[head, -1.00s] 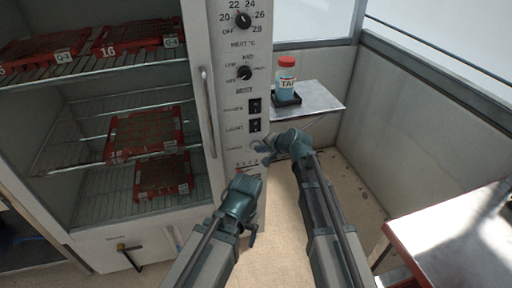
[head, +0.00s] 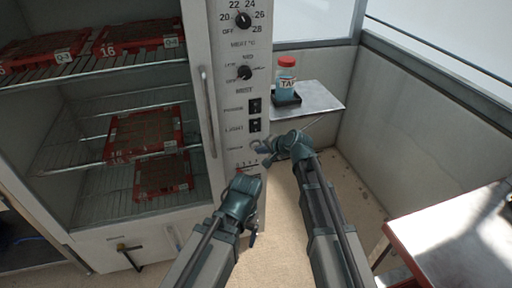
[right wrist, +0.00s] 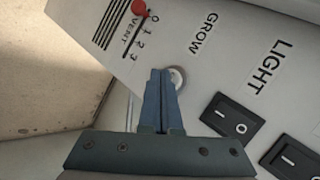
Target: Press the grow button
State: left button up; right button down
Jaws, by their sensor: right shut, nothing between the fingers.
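The grow button (right wrist: 178,77) is a small round pale button beside the GROW label (right wrist: 203,33) in the right wrist view. My right gripper (right wrist: 160,72) is shut and empty, with its tips over the button's edge, partly covering it. I cannot tell whether the tips touch it. In the head view my right gripper (head: 261,147) is at the cabinet's control panel (head: 232,128), below the light switch, and the button cannot be made out there. My left gripper (head: 252,237) is low in front of the panel; its jaws are too small to read.
The power switch (head: 254,105) and light switch (head: 254,125) sit above my right gripper; the vent slider's red knob (right wrist: 139,7) is close by. A red-capped bottle (head: 286,80) stands on a side shelf (head: 325,100). Red trays (head: 181,140) fill the cabinet shelves at left.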

jog(key=shift+s+d, duration=0.1)
jog(key=shift+s, duration=0.25)
jog(key=shift+s, duration=0.1)
jog(key=s, duration=0.1)
jog(key=s+d, duration=0.1)
jog(key=s, duration=0.2)
jog(key=shift+s+d, duration=0.3)
dwell(0.4)
